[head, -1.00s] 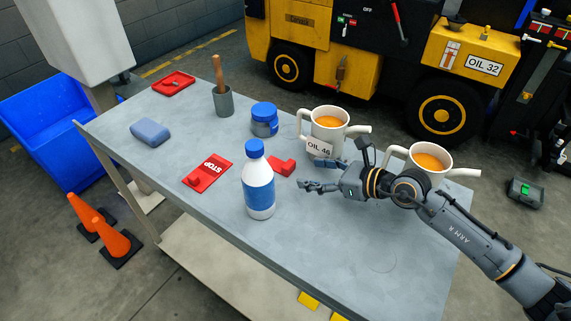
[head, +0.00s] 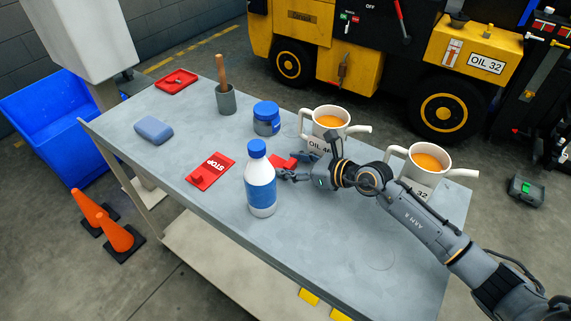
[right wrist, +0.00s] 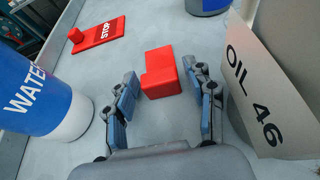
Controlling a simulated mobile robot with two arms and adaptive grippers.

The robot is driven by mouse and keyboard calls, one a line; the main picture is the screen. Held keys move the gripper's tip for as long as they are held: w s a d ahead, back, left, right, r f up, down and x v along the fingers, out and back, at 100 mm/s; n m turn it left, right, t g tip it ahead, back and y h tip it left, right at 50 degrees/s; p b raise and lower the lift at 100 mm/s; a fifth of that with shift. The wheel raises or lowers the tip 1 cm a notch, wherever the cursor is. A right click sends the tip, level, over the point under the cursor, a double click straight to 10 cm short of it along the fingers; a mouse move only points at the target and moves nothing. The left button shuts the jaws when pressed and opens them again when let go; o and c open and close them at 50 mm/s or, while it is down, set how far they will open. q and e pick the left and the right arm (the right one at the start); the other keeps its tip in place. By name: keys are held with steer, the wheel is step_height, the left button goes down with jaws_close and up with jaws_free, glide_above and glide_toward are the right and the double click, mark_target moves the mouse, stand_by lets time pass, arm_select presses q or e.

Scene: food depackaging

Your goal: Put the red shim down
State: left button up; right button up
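The red shim (head: 280,162), a small L-shaped block, lies on the grey table (head: 345,240) behind and right of the white water bottle. In the right wrist view the shim (right wrist: 161,73) sits between and just beyond the fingertips of my right gripper (right wrist: 161,76). A gap shows between the fingers and the shim. My right gripper (head: 300,170) is open and low over the table; in the head view it partly hides the shim. My left gripper is not in view.
The water bottle (head: 260,185) stands close left of my right gripper. The OIL 46 jug (head: 325,125) stands close on its other side. A red STOP plate (head: 210,171), a blue-lidded jar (head: 266,118) and the OIL 32 jug (head: 420,172) are also on the table. The front right is clear.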

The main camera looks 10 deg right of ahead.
jaws_close()
step_height(320, 180, up, 10)
steer(key=shift+r, duration=0.1)
step_height(320, 180, up, 14)
steer(key=r+p, duration=0.1)
steer(key=p, duration=0.5)
glide_above(292, 163)
steer(key=s+d+f+n+b, duration=0.1)
steer(key=s+d+f+b, duration=0.2)
steer(key=s+f, duration=0.4)
steer(key=s+d+f+g+y+b, duration=0.1)
steer(key=s+d+f+b, duration=0.2)
steer(key=s+f, duration=0.5)
steer(key=s, duration=0.2)
steer(key=shift+s+d+f+n+g, duration=0.15)
steer(key=shift+s+d+n+g, duration=0.15)
steer(key=shift+s+d+n, duration=0.1)
